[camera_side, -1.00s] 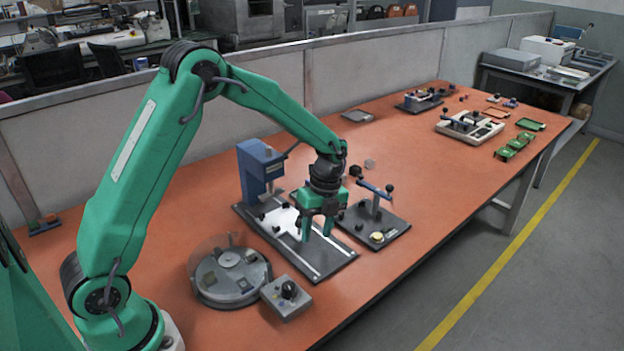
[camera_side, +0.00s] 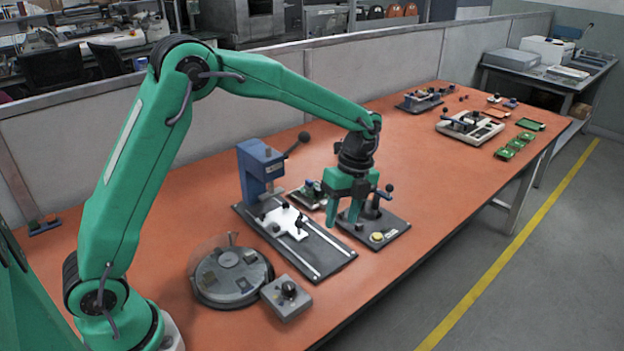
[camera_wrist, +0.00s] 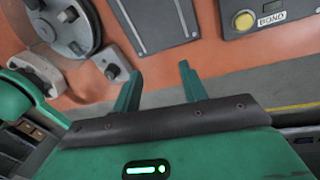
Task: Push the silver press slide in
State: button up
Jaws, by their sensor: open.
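The blue press (camera_side: 256,172) stands on a dark base with two silver rails (camera_side: 322,257). A pale, silver-white slide plate (camera_side: 282,223) with black knobs sits on the base at the press's foot, with the rails' front stretch bare. The front of the base also shows in the wrist view (camera_wrist: 158,22), but the slide does not. My gripper (camera_side: 344,218) is open and empty. It hangs to the right of the slide, over or in front of the neighbouring dark fixture; its exact height is unclear. Its two fingers point down, apart, in the wrist view (camera_wrist: 158,80).
The dark fixture (camera_side: 392,222) with a yellow button (camera_wrist: 243,21) is close to my gripper. A small board holder (camera_side: 309,195) sits behind. A round turntable (camera_side: 231,275) and grey knob box (camera_side: 287,297) stand front left.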

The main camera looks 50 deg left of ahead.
notch_tip(320, 180, up, 7)
jog(key=w+a+n+t, duration=0.1)
jog(key=w+a, duration=0.5)
jog(key=a, duration=0.5)
jog(key=w+a+n+t, duration=0.1)
jog(key=w+a, duration=0.6)
jog(key=a, duration=0.4)
jog(key=shift+a+r, duration=0.1)
jog(key=shift+n, duration=0.3)
